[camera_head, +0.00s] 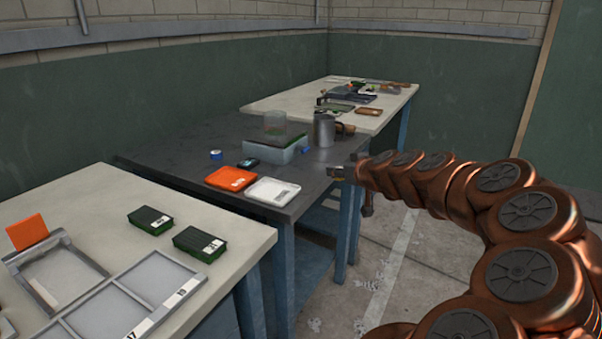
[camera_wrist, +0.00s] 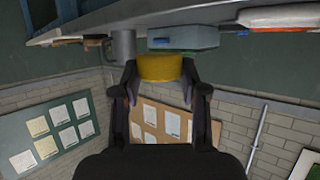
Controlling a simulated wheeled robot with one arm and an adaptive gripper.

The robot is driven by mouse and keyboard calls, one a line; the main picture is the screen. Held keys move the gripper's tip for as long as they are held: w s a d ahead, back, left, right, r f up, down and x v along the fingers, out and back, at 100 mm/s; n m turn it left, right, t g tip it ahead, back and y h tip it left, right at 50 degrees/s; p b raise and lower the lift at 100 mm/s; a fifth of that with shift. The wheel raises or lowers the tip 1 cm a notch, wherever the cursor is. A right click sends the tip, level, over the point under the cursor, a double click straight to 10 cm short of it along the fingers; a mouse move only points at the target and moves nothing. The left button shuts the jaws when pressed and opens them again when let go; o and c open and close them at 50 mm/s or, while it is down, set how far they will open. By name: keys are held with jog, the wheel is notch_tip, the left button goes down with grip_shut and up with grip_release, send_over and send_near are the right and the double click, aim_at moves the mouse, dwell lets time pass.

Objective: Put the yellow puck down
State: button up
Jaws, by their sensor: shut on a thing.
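My gripper (camera_wrist: 160,78) is shut on the yellow puck (camera_wrist: 160,66), with one finger on each side of it in the wrist view. In the head view my gripper (camera_head: 340,173) is beside the right end of the dark grey table (camera_head: 190,141), near its edge. I cannot clearly make out the puck in the head view. Whether the puck is over the tabletop or just outside its edge, I cannot tell.
On the dark table are an orange tray (camera_head: 230,178), a white tray (camera_head: 273,191), a blue-grey bin (camera_head: 283,153), a metal jug (camera_head: 324,131) and a small blue roll (camera_head: 216,154). Pale tables stand in front (camera_head: 150,285) and behind (camera_head: 275,103). The dark table's left part is bare.

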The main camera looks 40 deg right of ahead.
send_over(302, 178)
jog(key=s, duration=0.1)
jog(key=shift+s+d+f+p, duration=0.1)
jog(key=shift+s+f+p, duration=0.1)
jog(key=shift+f+p, duration=0.3)
jog(key=shift+w+f, duration=0.4)
jog(key=shift+w, duration=0.35)
notch_tip(302, 178, down, 2)
jog(key=shift+f, duration=0.1)
jog(key=shift+f+b, duration=0.2)
jog(key=shift+b, duration=0.2)
jog(key=shift+s+f, duration=0.1)
jog(key=shift+f, duration=0.1)
jog(key=o, duration=1)
jog(key=shift+o, duration=0.2)
jog(key=shift+r, duration=0.15)
